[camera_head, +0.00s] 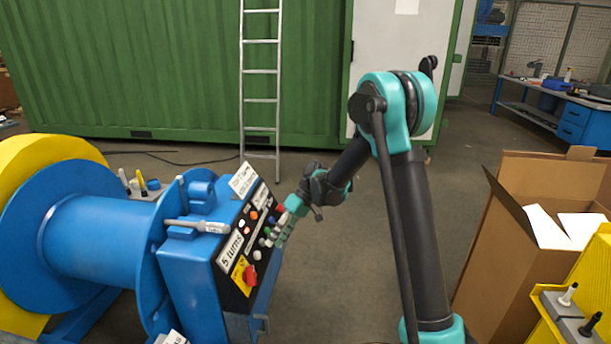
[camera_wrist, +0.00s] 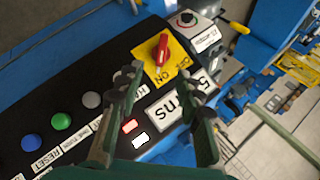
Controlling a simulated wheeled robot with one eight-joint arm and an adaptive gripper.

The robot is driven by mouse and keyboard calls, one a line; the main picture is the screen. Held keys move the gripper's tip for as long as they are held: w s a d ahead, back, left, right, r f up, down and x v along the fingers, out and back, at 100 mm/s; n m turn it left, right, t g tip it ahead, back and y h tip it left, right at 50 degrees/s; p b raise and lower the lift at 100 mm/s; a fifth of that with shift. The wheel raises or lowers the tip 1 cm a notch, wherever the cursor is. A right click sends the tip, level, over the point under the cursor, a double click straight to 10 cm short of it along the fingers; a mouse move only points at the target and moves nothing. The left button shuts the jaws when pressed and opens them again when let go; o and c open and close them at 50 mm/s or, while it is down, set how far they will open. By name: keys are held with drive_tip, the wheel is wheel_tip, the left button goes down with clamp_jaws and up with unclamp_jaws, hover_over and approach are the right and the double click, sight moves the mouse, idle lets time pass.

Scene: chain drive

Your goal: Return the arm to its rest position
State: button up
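My arm stands upright on the right of the head view and bends down to the left. My gripper (camera_head: 284,222) is at the sloped black control panel (camera_head: 236,281) of a blue machine. The wrist view shows my gripper (camera_wrist: 162,88) with its two fingers apart and nothing between them, above the panel. A red rotary switch on a yellow plate (camera_wrist: 160,50) lies beyond the fingertips, and blue (camera_wrist: 32,143), green (camera_wrist: 62,121) and grey (camera_wrist: 91,99) buttons lie to the left. I cannot tell whether a finger touches the panel.
A large blue reel (camera_head: 100,238) is on the machine's left. An open cardboard box (camera_head: 510,250) stands to the right of my arm. A ladder (camera_head: 260,90) leans against the green container (camera_head: 180,70) behind. Bare floor (camera_head: 345,270) lies between machine and arm.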

drive_tip(key=s+d+r+m+t+h, duration=0.1)
drive_tip(key=s+d+r+m+t, duration=0.15)
drive_tip(key=d, duration=0.65)
drive_tip(key=s+d+r+m+t+h, duration=0.1)
drive_tip(key=s+d+m+t, duration=0.25)
drive_tip(key=d, duration=0.55)
drive_tip(key=s+d+f+m+t+h, duration=0.3)
drive_tip(key=s+d, duration=0.8)
drive_tip(key=d, duration=0.4)
drive_tip(key=shift+s+d+f+m+h, duration=0.2)
drive_tip(key=shift+s+d+m+h, duration=0.2)
drive_tip(key=shift+m+h, duration=0.4)
